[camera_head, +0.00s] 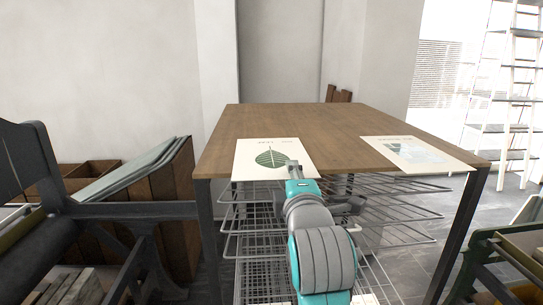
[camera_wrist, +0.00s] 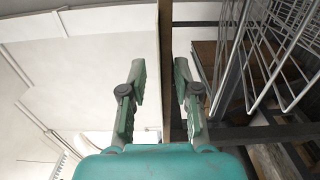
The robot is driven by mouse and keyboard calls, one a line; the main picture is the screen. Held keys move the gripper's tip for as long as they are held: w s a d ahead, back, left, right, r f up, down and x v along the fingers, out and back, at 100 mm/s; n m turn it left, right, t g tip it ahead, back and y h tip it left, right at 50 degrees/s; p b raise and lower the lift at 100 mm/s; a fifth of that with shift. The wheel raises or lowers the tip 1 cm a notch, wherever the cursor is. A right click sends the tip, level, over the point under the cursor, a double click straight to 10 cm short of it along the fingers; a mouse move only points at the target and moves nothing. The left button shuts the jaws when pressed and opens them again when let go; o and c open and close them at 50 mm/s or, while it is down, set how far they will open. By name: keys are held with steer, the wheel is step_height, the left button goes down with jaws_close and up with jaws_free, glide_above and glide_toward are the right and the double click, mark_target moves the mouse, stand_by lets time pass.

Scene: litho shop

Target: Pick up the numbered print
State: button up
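Two prints lie on the wooden table (camera_head: 300,122). The left print (camera_head: 248,160) is a cream sheet with a green leaf and small lettering, near the table's front edge. The right print (camera_head: 417,152) is a pale sheet with a bluish picture, at the front right. I cannot read a number on either. My gripper (camera_head: 296,170) is at the front edge, overlapping the leaf print's lower right corner in the head view; contact cannot be told. In the wrist view my gripper (camera_wrist: 159,75) has its fingers apart, with no print clearly held between them.
Wire drying racks (camera_head: 255,222) are under the table, and also at the right of the wrist view (camera_wrist: 285,45). A dark press (camera_head: 130,210) and wooden bins (camera_head: 180,210) stand left. A white ladder shelf (camera_head: 512,90) is at right. The tabletop's back is clear.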

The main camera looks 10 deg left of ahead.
jaws_close()
steer(key=shift+r, duration=0.1)
